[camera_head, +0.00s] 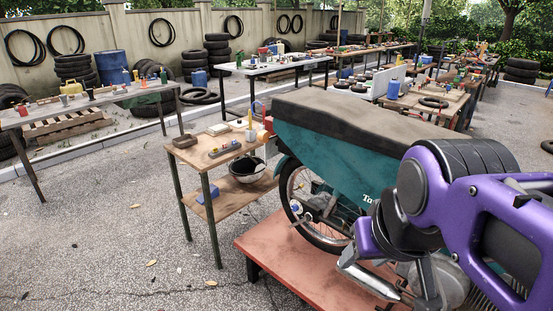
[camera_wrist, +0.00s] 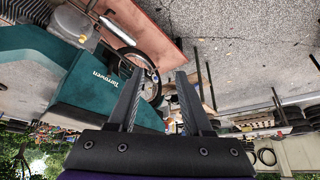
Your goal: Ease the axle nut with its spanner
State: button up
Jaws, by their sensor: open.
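The motorcycle's spoked wheel (camera_head: 296,190) stands on a reddish platform, below a teal body panel (camera_head: 325,140). A small pale and blue fitting (camera_head: 297,207) shows near its hub. I cannot make out the axle nut itself. No spanner can be told for certain among the small things on the wooden side table (camera_head: 183,157). My gripper (camera_wrist: 157,80) is open in the wrist view, with nothing seen between its two dark fingers.
The reddish platform (camera_head: 262,242) sticks out in front of the wheel. Long benches (camera_head: 270,66) and tyre stacks (camera_head: 73,68) stand behind.

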aim_at(297, 223)
jog(key=i+j+z, duration=0.1)
jog(key=i+j, duration=0.15)
jog(key=i+j+z, duration=0.15)
jog(key=j, duration=0.25)
jog(key=i+j+z, duration=0.1)
jog(key=i+j, duration=0.2)
jog(key=i+j+z, duration=0.15)
jog(key=j, duration=0.25)
jog(key=i+j+z, duration=0.1)
jog(key=j, duration=0.3)
jog(key=i+j+z, duration=0.15)
jog(key=j, duration=0.3)
jog(key=i+j+z, duration=0.1)
jog(key=i+j, duration=0.15)
jog(key=j, duration=0.15)
jog(key=i+j+z, duration=0.1)
jog(key=j, duration=0.35)
